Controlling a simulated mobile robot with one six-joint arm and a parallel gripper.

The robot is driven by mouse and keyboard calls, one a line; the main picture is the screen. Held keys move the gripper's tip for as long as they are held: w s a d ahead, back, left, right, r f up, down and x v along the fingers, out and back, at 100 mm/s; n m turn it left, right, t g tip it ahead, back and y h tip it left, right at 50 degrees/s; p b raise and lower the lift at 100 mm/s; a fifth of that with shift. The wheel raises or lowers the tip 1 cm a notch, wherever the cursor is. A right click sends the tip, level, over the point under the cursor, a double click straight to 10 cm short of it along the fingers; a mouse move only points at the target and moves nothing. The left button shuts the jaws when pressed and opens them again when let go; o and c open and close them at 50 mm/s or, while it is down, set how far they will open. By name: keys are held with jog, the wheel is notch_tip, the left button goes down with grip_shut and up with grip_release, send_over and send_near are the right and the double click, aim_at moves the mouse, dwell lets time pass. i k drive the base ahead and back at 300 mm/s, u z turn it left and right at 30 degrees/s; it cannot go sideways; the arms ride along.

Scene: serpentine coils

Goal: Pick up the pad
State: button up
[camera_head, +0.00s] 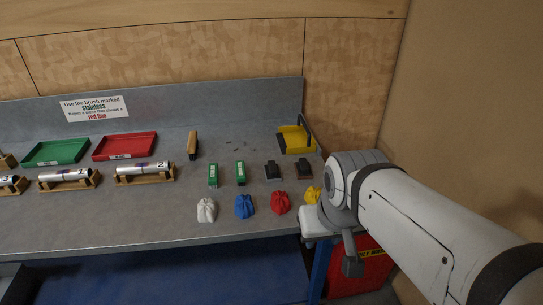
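No thing in view is clearly labelled as the pad. Two small green blocks with pale labels, a left one (213,174) and a right one (240,172), stand mid-bench. Right of them are two small dark blocks, a left one (272,170) and a right one with reddish-brown parts (304,170). I cannot tell which of these is the pad. My arm comes in from the right, over the bench's right front corner. A dark grey part at its end seems to be my gripper (352,262), right of all the blocks; its fingers cannot be made out.
White (206,210), blue (244,207), red (280,203) and yellow (312,195) crumpled cloths lie along the front. Green (57,152) and red (125,146) trays, metal cylinders on wooden cradles (145,173), a brush (193,145) and a yellow dustpan-like holder (295,139) share the bench.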

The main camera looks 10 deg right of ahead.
aim_at(273, 174)
jog(key=u, duration=0.1)
jog(key=i, duration=0.95)
jog(key=z, duration=0.05)
